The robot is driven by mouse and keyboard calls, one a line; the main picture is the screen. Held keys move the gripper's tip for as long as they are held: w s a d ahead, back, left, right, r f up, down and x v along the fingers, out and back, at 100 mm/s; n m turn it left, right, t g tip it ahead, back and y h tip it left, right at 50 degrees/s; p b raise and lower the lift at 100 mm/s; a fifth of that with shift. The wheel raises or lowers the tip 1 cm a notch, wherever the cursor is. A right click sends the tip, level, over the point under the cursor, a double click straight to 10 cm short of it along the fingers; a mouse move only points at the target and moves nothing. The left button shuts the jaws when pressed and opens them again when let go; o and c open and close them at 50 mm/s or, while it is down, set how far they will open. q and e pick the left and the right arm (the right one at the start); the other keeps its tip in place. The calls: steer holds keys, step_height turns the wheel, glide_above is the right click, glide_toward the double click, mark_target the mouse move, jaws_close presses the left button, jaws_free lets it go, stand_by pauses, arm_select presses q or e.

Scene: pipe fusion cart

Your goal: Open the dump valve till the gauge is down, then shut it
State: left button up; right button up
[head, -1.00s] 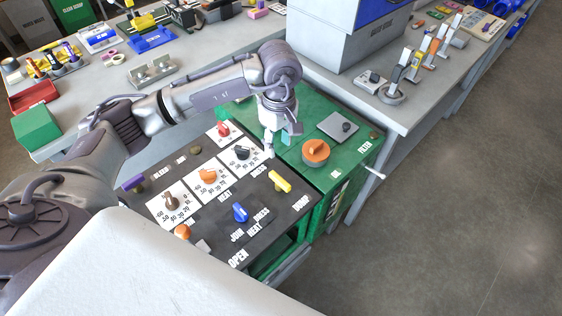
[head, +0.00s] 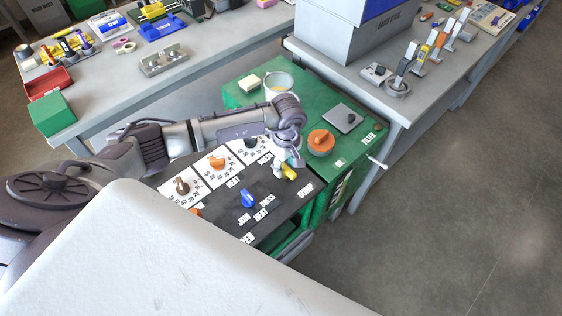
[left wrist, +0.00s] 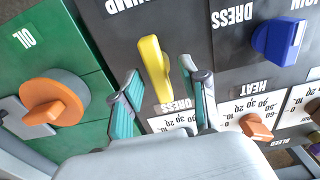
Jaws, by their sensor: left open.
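The yellow dump valve handle (head: 288,173) stands on the dark panel near the DUMP label, partly behind my left gripper (head: 281,166). In the left wrist view the yellow handle (left wrist: 154,66) lies lengthwise between the open teal-padded fingers of my left gripper (left wrist: 158,70), with a gap visible on each side. My right gripper is not in view.
Near the handle are a blue knob (head: 248,198), an orange heat pointer (head: 216,163) and a brown pointer (head: 182,187). An orange oil cap (head: 321,139) sits on the green cart top (head: 240,96). A white bucket (head: 279,84) stands at the back.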

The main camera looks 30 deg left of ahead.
arm_select(q)
steer(key=shift+w, duration=0.1)
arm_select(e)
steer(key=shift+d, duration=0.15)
arm_select(q)
steer(key=c, duration=0.8)
jaws_close()
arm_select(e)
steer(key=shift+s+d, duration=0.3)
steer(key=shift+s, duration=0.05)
